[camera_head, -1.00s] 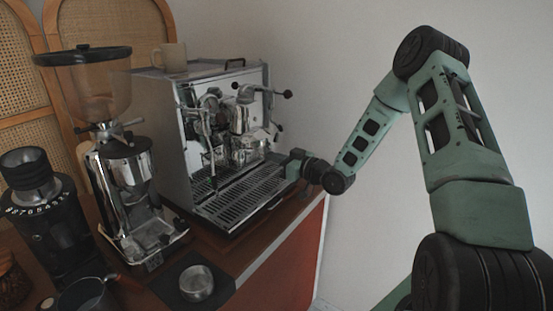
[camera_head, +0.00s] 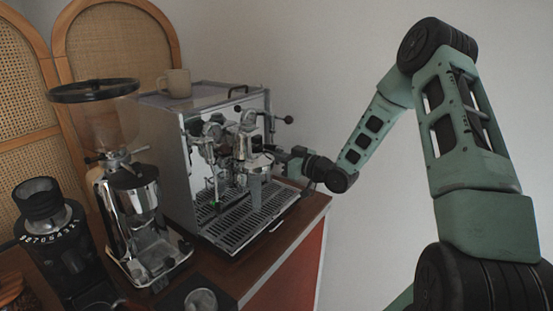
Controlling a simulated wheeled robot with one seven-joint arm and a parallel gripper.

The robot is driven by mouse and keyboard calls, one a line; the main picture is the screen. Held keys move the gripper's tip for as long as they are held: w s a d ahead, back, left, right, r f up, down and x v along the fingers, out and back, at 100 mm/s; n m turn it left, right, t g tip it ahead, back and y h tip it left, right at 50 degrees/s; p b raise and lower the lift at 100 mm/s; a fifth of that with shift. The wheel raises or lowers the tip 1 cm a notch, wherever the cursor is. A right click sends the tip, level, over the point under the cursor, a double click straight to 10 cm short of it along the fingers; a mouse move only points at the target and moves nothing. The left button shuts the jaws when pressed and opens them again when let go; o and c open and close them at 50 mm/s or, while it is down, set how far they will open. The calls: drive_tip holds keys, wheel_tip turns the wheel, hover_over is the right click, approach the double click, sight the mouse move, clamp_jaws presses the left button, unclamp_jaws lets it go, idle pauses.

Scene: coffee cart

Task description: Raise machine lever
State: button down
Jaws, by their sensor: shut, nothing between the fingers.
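The espresso machine (camera_head: 168,150) stands on the counter, with its chrome front turned to the right. Two thin levers with black ball ends stick out near the top of its front: one ball (camera_head: 238,108) is left of the group head, and the other ball (camera_head: 289,119) is at the right. My gripper (camera_head: 275,154) is at the right side of the group head (camera_head: 254,158), below the right ball. Its fingers are small and dark here, shut and empty. I cannot tell whether they touch a lever. Part of the machine's right front is hidden behind the gripper.
The drip tray (camera_head: 238,225) lies below the group head. A beige mug (camera_head: 178,82) stands on top of the machine. A grinder (camera_head: 130,195) and a smaller black grinder (camera_head: 62,245) stand to the left. A metal cup (camera_head: 201,300) sits at the front. Right of the counter is free room.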

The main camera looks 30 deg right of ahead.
drive_tip(key=shift+r, duration=0.65)
drive_tip(key=shift+f, duration=0.2)
drive_tip(key=a+f+b+v, duration=0.1)
drive_tip(key=v, duration=0.8)
drive_tip(key=shift+s, duration=0.6)
drive_tip(key=shift+a, duration=0.2)
